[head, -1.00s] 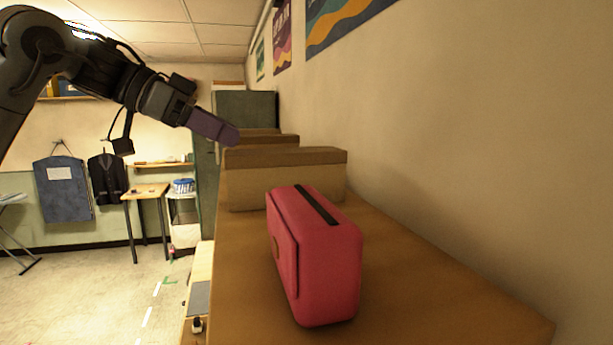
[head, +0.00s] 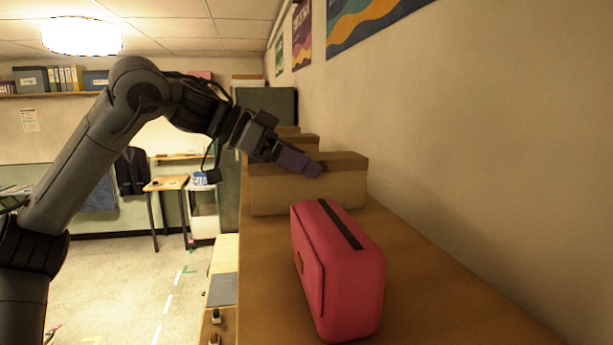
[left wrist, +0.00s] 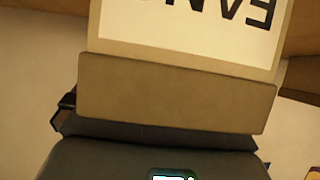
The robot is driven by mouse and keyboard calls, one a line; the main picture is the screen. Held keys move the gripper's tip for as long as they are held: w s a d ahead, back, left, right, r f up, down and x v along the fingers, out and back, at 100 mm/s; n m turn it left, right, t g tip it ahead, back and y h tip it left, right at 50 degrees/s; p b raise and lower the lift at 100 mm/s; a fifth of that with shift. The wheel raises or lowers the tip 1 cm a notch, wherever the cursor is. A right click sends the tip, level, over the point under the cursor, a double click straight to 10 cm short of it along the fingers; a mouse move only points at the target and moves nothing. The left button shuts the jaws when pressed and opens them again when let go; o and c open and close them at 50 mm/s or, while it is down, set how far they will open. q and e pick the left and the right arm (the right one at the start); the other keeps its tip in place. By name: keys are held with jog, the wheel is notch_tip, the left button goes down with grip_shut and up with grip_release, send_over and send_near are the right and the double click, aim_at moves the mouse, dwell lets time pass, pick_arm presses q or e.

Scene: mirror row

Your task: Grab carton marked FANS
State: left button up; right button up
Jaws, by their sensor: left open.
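A tan carton (head: 308,192) stands on the brown shelf top, behind a pink case; no marking shows on its side in the head view. My left gripper (head: 318,169) is open, its purple fingers overlapping the carton's top edge; I cannot tell whether they touch it. In the left wrist view a brown carton (left wrist: 178,92) fills the middle, with a white label (left wrist: 185,22) whose large dark letters are upside down and partly cut off; they fit FANS. I cannot tell for certain whether this is the same carton. My right gripper is not in view.
The pink case (head: 336,270) with a dark top strip stands near on the shelf top (head: 450,305). More cartons (head: 292,140) stand behind the front one. The wall runs close along the right. Open floor (head: 120,290) lies to the left.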

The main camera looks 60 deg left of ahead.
pick_arm(q)
jog(key=shift+w, duration=0.1)
jog(key=c, duration=1.1)
jog(key=shift+c, duration=0.2)
jog(key=shift+r, duration=0.1)
